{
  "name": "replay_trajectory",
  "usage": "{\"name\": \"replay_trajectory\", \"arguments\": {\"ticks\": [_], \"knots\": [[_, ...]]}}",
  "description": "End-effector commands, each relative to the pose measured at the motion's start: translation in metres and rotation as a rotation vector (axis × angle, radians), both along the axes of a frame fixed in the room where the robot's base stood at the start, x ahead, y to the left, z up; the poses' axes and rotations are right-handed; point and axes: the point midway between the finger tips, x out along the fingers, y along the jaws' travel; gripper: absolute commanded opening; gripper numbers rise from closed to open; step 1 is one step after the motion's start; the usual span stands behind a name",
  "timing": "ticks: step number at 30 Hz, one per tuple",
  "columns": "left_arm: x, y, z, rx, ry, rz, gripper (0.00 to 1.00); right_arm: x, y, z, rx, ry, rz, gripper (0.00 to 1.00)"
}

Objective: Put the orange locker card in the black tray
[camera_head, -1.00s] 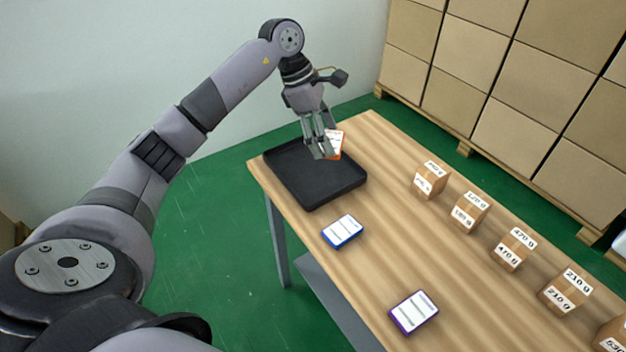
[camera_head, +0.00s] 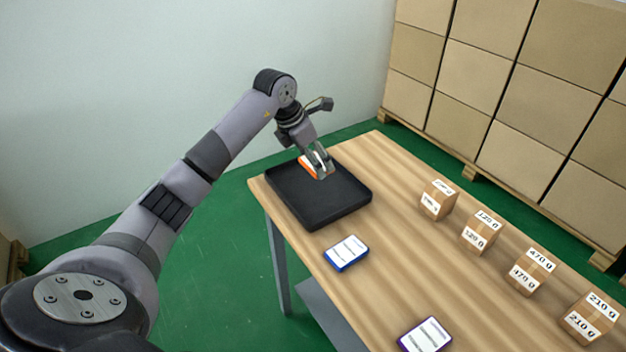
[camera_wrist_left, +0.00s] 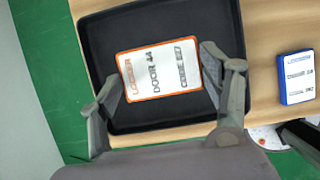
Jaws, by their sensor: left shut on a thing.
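The orange-edged locker card (camera_head: 308,166) is in my left gripper (camera_head: 322,172), over the far part of the black tray (camera_head: 318,212). In the left wrist view the card (camera_wrist_left: 160,70) lies between the two fingers (camera_wrist_left: 160,88), its white face with "LOCKER" and "DOOR 44" toward the camera. The black tray (camera_wrist_left: 170,18) fills the background behind it. I cannot tell whether the card touches the tray floor. My right gripper is not in view.
A blue-edged card (camera_head: 346,253) lies on the wooden table (camera_head: 400,250) near the tray, and a purple-edged card (camera_head: 425,336) lies farther forward. Several labelled small boxes (camera_head: 438,200) stand in a row to the right. Stacked cartons (camera_head: 475,60) stand behind.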

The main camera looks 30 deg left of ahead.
Motion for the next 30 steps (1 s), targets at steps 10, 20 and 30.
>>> {"name": "replay_trajectory", "arguments": {"ticks": [10, 20, 30], "knots": [[0.000, -0.001, -0.036, -0.002, 0.001, -0.001, 0.44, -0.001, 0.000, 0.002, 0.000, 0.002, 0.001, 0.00], [0.000, 0.000, -0.073, 0.000, -0.001, 0.000, 0.44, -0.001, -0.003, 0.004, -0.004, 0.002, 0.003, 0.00], [0.000, 0.000, -0.074, 0.000, -0.001, -0.001, 0.75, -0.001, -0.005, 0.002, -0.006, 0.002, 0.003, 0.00]]}}
